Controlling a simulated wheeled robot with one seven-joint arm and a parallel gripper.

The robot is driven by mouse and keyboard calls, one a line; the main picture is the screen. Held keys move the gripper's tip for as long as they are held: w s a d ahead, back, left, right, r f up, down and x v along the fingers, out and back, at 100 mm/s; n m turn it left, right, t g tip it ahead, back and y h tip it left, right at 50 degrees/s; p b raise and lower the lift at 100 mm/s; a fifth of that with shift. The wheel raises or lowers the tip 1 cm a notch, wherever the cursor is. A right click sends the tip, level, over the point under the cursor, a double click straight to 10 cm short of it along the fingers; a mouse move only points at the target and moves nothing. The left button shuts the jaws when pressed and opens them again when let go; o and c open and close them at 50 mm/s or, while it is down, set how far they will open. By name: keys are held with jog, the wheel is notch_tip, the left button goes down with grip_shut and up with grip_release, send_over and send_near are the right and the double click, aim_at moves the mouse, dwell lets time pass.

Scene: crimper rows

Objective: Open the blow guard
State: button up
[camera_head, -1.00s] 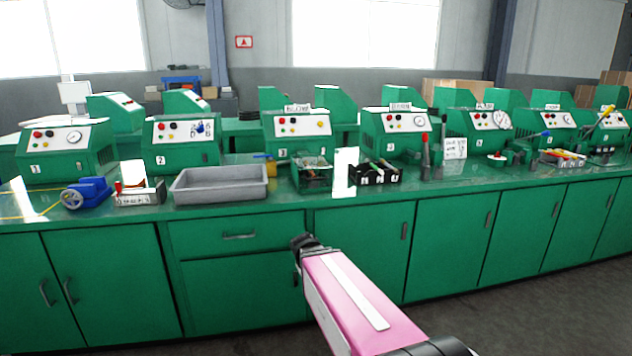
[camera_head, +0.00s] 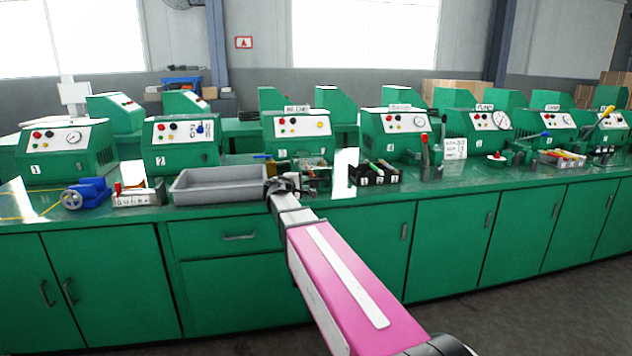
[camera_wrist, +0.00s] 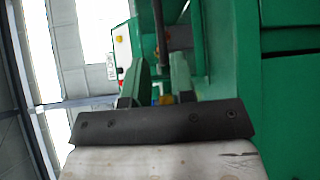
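The likely blow guard (camera_head: 316,176) is a clear-sided box on the bench in front of machine 3. Its left side is partly hidden by my gripper (camera_head: 277,184), and I cannot tell its lid position clearly. My gripper is at the bench's front edge, left of the box and by the grey tray's right end. In the wrist view my gripper's two fingers (camera_wrist: 157,90) stand apart with a gap between them. A small yellow part (camera_wrist: 166,99) shows in that gap; I cannot tell whether it is touched. A blue-handled yellow valve (camera_head: 269,158) stands just behind my gripper.
The grey tray (camera_head: 220,186) lies left of my gripper. A black bin with several handles (camera_head: 375,174) and a white panel (camera_head: 345,174) stand right of the box. Green cabinet fronts (camera_head: 362,250) drop below the bench edge. Machine 3 (camera_head: 296,138) stands behind.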

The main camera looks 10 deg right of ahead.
aim_at(316, 179)
jog(key=x, duration=0.8)
jog(key=shift+w+d+f, duration=0.1)
jog(key=shift+w+d, duration=0.1)
jog(key=shift+d, duration=0.05)
grip_shut()
